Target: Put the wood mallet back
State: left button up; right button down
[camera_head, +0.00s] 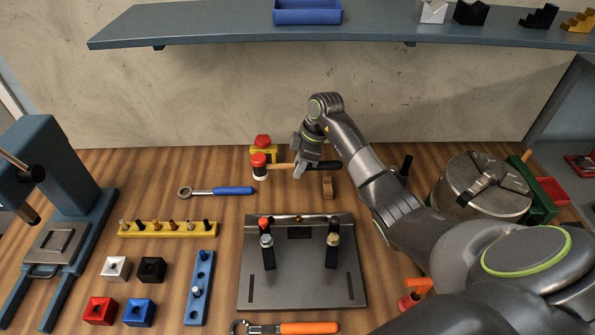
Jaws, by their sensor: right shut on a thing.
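The wood mallet (259,166) shows in the head view with a red and pale head at its left end. Its wooden handle (281,166) runs right to a dark end. My right gripper (303,169) is shut on the handle, and its fingers hide part of it. The mallet lies level across the back of the work top, and whether it touches anything below is hard to tell. My left gripper is not in view.
A yellow box with a red knob (263,142) stands just behind the mallet head. A blue-handled wrench (233,190) lies left. A grey plate (300,285) with two upright tools lies in front. A round metal chuck (482,187) stands right. A shelf (225,27) hangs above.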

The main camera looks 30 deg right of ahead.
jog(key=shift+f+b, duration=2.1)
jog(key=shift+f, duration=0.25)
jog(key=shift+p, duration=0.55)
jog(key=shift+f+b, duration=0.5)
jog(key=shift+f, duration=0.55)
jog(key=c, duration=1.1)
grip_release()
jog(key=shift+c, duration=0.2)
